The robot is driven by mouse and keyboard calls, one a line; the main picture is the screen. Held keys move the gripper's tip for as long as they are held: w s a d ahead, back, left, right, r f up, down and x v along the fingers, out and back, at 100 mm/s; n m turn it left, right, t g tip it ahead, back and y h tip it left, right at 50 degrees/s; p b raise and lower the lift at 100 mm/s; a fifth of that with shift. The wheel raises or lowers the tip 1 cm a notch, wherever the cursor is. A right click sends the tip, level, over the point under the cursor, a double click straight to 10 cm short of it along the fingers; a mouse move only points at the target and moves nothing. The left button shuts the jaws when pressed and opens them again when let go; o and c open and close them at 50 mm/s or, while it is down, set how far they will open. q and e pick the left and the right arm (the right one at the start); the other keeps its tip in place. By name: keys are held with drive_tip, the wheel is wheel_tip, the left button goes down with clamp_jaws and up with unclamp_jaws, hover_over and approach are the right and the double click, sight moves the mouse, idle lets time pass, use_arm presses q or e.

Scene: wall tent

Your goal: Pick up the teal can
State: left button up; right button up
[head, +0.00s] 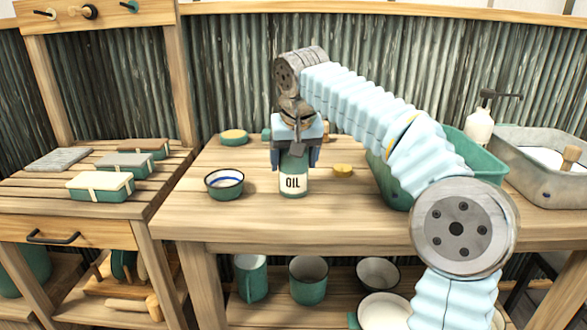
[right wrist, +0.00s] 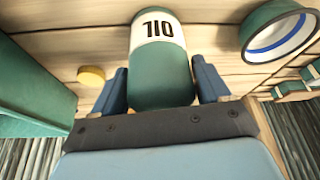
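The teal can (head: 294,180), with a white band reading "OIL", stands upright on the wooden table. In the right wrist view the can (right wrist: 162,78) sits between my two blue fingers. My right gripper (head: 295,160) comes down from above with one finger on each side of the can's upper part. In the wrist view the right gripper (right wrist: 162,82) appears open, with narrow gaps beside the can near the finger bases. Contact at the fingertips is hard to judge. The can's top is hidden by the gripper in the head view. My left gripper is not in view.
A teal bowl with a blue ring (head: 224,183) stands left of the can. A small yellow disc (head: 343,171) lies to its right, before a green tub (head: 480,160). A yellow-topped round item (head: 233,137) is behind. Mugs and bowls fill the lower shelf.

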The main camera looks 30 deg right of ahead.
drive_tip(key=c, duration=0.7)
drive_tip(key=shift+r, duration=0.1)
drive_tip(key=shift+r, duration=0.2)
wheel_tip(320, 180, up, 3)
drive_tip(key=shift+f+p, duration=0.15)
drive_tip(key=shift+p, duration=0.5)
drive_tip(key=s+r, duration=0.3)
drive_tip(key=s, duration=0.1)
drive_tip(key=s+a+r, duration=0.1)
drive_tip(key=s+r, duration=0.2)
drive_tip(key=s, duration=0.2)
drive_tip(key=s+a+r, duration=0.1)
drive_tip(key=s+r, duration=0.2)
drive_tip(key=s, duration=0.2)
drive_tip(key=shift+a+r, duration=0.2)
drive_tip(key=shift+r, duration=0.2)
